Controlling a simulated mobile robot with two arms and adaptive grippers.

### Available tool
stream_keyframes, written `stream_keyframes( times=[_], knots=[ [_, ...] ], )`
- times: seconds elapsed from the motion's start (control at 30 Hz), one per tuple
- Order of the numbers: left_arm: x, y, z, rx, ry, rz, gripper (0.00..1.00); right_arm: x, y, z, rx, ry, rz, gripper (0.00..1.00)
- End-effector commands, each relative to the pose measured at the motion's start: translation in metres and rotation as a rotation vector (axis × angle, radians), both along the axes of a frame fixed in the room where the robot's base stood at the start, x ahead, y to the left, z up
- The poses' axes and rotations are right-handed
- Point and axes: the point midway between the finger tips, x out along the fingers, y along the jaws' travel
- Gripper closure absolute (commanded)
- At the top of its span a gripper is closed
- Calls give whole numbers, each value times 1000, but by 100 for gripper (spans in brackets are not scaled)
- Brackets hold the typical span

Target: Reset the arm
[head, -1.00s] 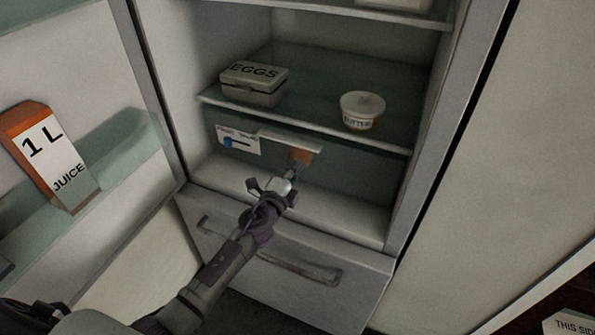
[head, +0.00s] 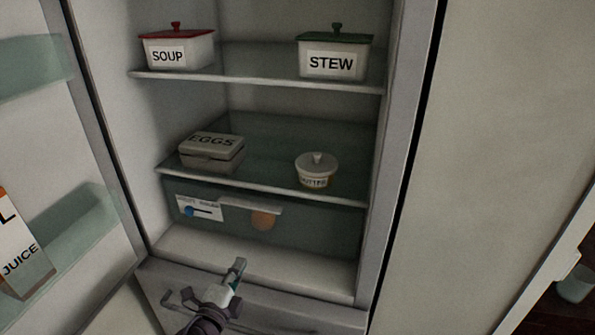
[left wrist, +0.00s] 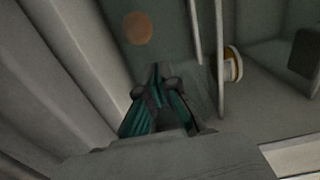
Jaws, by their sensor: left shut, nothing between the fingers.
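My left gripper (head: 236,269) is low in the head view, in front of the open fridge and above the lower drawer front (head: 250,308). It is shut and holds nothing. In the left wrist view its fingers (left wrist: 158,72) are together and point toward the crisper drawer. The crisper drawer (head: 320,230) is closed under the lower shelf, with a round orange-brown spot (head: 263,221) showing on its front. The gripper is apart from this drawer. My right gripper is in neither view.
An egg box (head: 211,153) and a butter tub (head: 316,170) stand on the lower shelf. A soup pot (head: 178,48) and a stew pot (head: 335,54) stand on the upper shelf. A juice carton (head: 22,255) sits in the open door at left.

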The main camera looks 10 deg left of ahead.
Motion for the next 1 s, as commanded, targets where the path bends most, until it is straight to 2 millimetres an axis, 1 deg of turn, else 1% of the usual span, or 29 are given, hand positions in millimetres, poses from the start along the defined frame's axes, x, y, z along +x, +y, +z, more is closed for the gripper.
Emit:
stream_keyframes(
  times=[0.07,0.17,0.27,0.3,0.37,0.4,0.5,0.63,0.7,0.83,1.0],
  knots=[
    [-4,4,1,-46,11,35,100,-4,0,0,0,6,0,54],
    [-20,18,-1,-194,58,149,100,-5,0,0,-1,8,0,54],
    [-53,36,-14,-430,168,329,100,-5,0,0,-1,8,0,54],
    [-70,41,-24,-535,231,407,100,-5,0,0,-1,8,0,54],
    [-98,44,-38,-670,333,511,100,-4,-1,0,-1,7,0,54],
    [-115,42,-47,-744,396,567,100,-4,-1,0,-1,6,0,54],
    [-152,33,-63,-882,541,673,100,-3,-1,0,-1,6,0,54],
    [-192,18,-75,-999,701,767,100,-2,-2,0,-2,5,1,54],
    [-212,9,-79,-1044,781,805,100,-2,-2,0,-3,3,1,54],
    [-246,-8,-81,-1111,917,862,100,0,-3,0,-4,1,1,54],
    [-286,-28,-78,-1166,1082,916,100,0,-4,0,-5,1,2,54]
  ],
)
